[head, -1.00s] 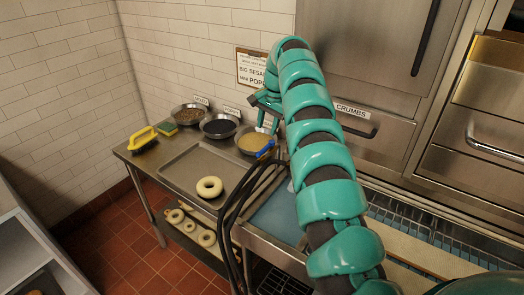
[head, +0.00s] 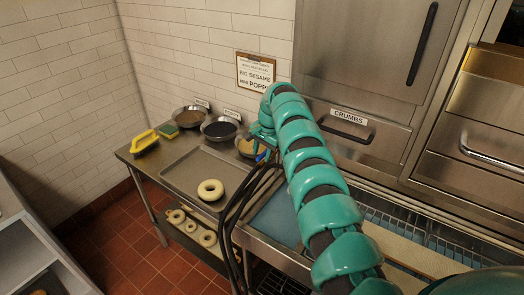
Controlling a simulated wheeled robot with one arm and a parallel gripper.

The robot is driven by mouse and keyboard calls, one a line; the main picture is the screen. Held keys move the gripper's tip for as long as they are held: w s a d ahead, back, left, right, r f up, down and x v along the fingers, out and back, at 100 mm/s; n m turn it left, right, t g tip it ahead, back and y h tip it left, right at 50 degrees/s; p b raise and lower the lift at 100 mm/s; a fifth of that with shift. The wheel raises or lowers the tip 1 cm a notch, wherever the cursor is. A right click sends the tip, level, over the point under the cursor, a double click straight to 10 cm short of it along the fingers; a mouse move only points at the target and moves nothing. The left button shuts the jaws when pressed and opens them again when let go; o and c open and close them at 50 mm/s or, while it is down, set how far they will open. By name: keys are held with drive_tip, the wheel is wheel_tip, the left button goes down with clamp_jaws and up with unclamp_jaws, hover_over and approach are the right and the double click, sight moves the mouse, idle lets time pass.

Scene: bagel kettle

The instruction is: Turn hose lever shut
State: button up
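My teal arm reaches from the lower right to the counter by the wall. My gripper (head: 260,138) is at its far end, low over the right side of the third bowl. Its fingers are small and mostly hidden, so I cannot tell if they are open or shut. A small blue piece (head: 261,156) shows just below the gripper. I cannot tell whether it is the hose lever or whether the gripper touches it. Black hoses (head: 236,208) curve down from near there past the counter's front edge. The lever's position is not readable.
A metal tray (head: 178,177) with one bagel (head: 210,190) lies on the counter. Bowls (head: 188,116) stand behind it, one dark-filled (head: 220,128) and one tan-filled (head: 247,147). A yellow-handled brush (head: 144,141) is at left. Steel drawers and a door (head: 365,60) fill the right.

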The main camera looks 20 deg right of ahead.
clamp_jaws()
